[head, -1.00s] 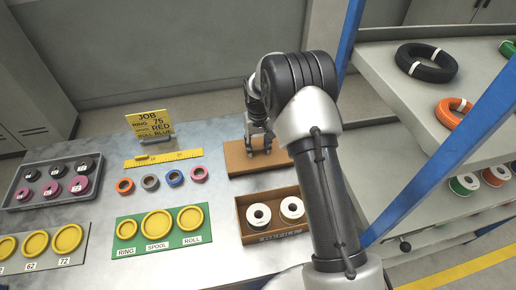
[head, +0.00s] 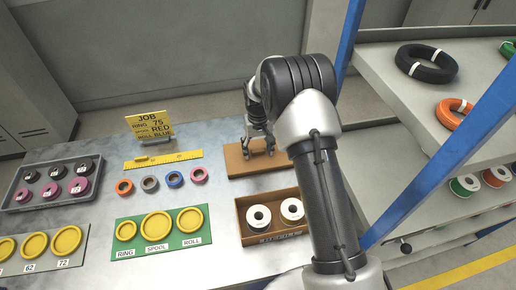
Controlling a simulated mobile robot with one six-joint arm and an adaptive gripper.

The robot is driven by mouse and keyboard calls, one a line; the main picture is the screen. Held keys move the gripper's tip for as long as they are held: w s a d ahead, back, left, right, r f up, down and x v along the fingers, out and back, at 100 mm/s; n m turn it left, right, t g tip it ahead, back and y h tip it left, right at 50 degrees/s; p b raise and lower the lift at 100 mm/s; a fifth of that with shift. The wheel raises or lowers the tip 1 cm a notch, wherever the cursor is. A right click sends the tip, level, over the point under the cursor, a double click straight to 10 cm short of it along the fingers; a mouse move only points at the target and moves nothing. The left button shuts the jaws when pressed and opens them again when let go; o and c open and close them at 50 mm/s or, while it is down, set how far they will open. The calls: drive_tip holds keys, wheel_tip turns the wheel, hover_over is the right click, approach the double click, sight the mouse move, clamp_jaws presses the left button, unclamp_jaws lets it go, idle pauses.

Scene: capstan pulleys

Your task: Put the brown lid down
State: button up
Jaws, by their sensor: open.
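The brown lid (head: 240,166) is a flat rectangular panel lying on the bench top, behind an open brown box (head: 262,238). My arm covers the lid's right end. My gripper (head: 259,153) is at the lid, pointing down, with its fingers spread apart. I cannot tell whether the fingertips still touch the lid. The open box holds two white spools (head: 259,216).
Several small coloured rings (head: 174,178) lie left of the lid, with a yellow ruler (head: 163,159) and a job sign (head: 152,124) behind. A green board (head: 139,248) with yellow discs is in front. A blue-framed shelf (head: 396,180) stands right.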

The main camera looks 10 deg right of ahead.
wheel_tip(320, 180, up, 12)
drive_tip(key=r+p, duration=0.1)
drive_tip(key=p, duration=0.3)
wheel_tip(320, 180, up, 12)
drive_tip(key=t, duration=0.1)
hover_over(258, 150)
drive_tip(key=s, duration=0.6)
drive_tip(key=s+r+t, duration=0.1)
drive_tip(key=s+r, duration=0.7)
drive_tip(key=s, duration=0.3)
drive_tip(key=s+t, duration=0.2)
drive_tip(key=s, duration=1.7)
drive_tip(key=shift+s+d+r+t, duration=0.2)
drive_tip(key=shift+d+r+t, duration=0.05)
drive_tip(key=shift+d+t, duration=0.05)
